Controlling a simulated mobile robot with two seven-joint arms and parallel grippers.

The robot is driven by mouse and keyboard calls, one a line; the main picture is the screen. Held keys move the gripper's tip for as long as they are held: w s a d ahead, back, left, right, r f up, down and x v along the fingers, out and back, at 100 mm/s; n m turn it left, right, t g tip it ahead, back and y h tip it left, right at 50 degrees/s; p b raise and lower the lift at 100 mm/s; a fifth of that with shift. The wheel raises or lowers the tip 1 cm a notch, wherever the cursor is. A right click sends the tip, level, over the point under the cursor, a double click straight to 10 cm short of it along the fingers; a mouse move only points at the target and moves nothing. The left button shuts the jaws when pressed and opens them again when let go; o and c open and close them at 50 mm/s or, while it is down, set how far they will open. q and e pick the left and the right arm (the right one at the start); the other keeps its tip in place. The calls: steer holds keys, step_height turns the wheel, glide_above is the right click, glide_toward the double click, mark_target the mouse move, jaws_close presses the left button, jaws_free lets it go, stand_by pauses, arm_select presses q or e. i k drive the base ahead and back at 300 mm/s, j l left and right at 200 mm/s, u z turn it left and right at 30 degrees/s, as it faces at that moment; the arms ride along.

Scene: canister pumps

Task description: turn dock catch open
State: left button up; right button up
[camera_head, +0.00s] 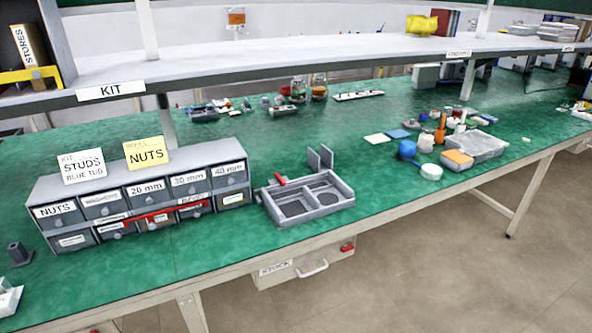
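A grey dock (308,198) sits near the front edge of the green bench, right of the drawer cabinet. It has two compartments with round recesses, and two upright grey plates (320,159) stand at its back. A small red catch (280,181) shows at the dock's back left corner; its exact position, turned or not, is too small to tell. Neither of my grippers is in view.
A grey drawer cabinet (148,197) with labelled drawers and a red bar stands left of the dock. Blue and white containers (407,150) and a clear box (477,146) stand to the right. A shelf (270,62) runs above the back.

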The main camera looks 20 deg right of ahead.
mark_target(280, 180)
steer(key=i+l+z, duration=0.15)
steer(key=i+l, duration=0.2)
steer(key=i+l+z, duration=0.15)
steer(key=i+l, duration=0.15)
steer(key=i, duration=0.2)
steer(key=l+u, duration=0.15)
steer(key=u, duration=0.7)
steer(key=l+u, duration=0.45)
steer(key=k+l+u, duration=0.15)
steer(key=l+u, duration=0.25)
steer(key=k+l+u, duration=0.2)
steer(key=l, duration=0.2)
steer(key=k+l+u, duration=0.15)
steer(key=l, duration=0.25)
